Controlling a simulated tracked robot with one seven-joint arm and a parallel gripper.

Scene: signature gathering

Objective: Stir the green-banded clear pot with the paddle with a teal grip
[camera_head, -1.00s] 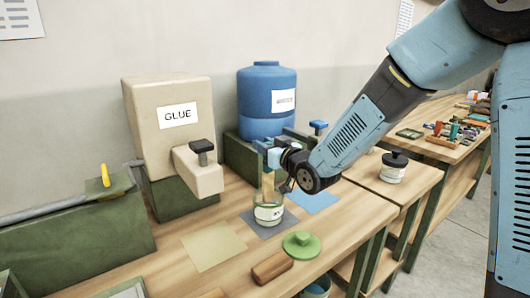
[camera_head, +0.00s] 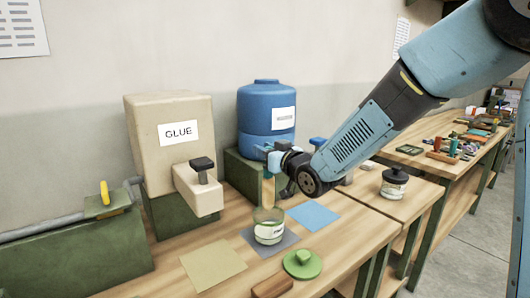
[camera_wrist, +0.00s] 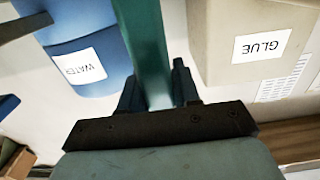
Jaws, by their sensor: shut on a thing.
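The clear pot (camera_head: 269,234) with a white label stands upright on a grey mat in the head view. Its green band is hard to make out. My gripper (camera_head: 271,154) is above the pot, shut on the paddle. The paddle's teal grip (camera_wrist: 146,45) fills the space between the fingers (camera_wrist: 157,92) in the wrist view. In the head view its pale wooden lower part (camera_head: 268,192) hangs down, nearly upright, to the pot's mouth. I cannot tell how far its tip is inside.
A glue dispenser (camera_head: 165,110) and blue water tank (camera_head: 266,95) stand behind. A green lid (camera_head: 302,264) lies in front of the pot. Tan (camera_head: 212,264) and blue (camera_head: 314,216) mats lie bare. A black-lidded jar (camera_head: 394,183) stands at right.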

